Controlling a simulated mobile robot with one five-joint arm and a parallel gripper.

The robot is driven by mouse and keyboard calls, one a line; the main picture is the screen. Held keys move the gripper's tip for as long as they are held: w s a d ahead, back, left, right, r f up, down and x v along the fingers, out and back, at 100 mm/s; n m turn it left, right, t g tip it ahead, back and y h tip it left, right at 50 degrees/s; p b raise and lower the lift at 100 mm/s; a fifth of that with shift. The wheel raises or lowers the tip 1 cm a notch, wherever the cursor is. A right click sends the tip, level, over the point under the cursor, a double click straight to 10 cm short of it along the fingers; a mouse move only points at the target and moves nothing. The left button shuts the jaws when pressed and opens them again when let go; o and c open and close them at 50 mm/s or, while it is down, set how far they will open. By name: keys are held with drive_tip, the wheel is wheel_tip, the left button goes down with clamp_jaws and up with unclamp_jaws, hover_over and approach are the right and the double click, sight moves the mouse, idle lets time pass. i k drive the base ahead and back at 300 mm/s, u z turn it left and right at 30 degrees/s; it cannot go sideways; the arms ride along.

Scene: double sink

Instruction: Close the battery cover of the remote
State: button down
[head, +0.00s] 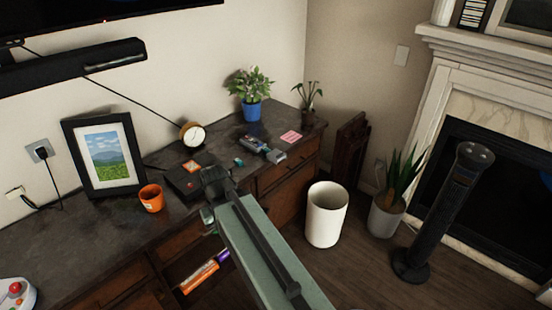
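A small grey-blue device that looks like the remote (251,143) lies on the dark top of the wooden cabinet, toward its right end. A separate small grey piece (276,156) lies just right of it; I cannot tell whether this is the battery cover. My arm reaches up from the bottom middle over the cabinet's front edge. Its dark end, with my gripper (213,178), is left of and nearer than the remote, apart from it. The fingers are too small and dark to show whether they are open.
A black box (182,184), an orange cup (151,198) and a picture frame (104,157) stand left of my gripper. A blue-potted plant (251,99), a clock (193,134) and pink notes (291,137) are farther back. A white bin (326,215) stands on the floor right of the cabinet.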

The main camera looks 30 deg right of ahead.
sight(275, 156)
drive_tip(key=u, duration=0.15)
drive_tip(key=i, duration=1)
drive_tip(key=z, duration=0.05)
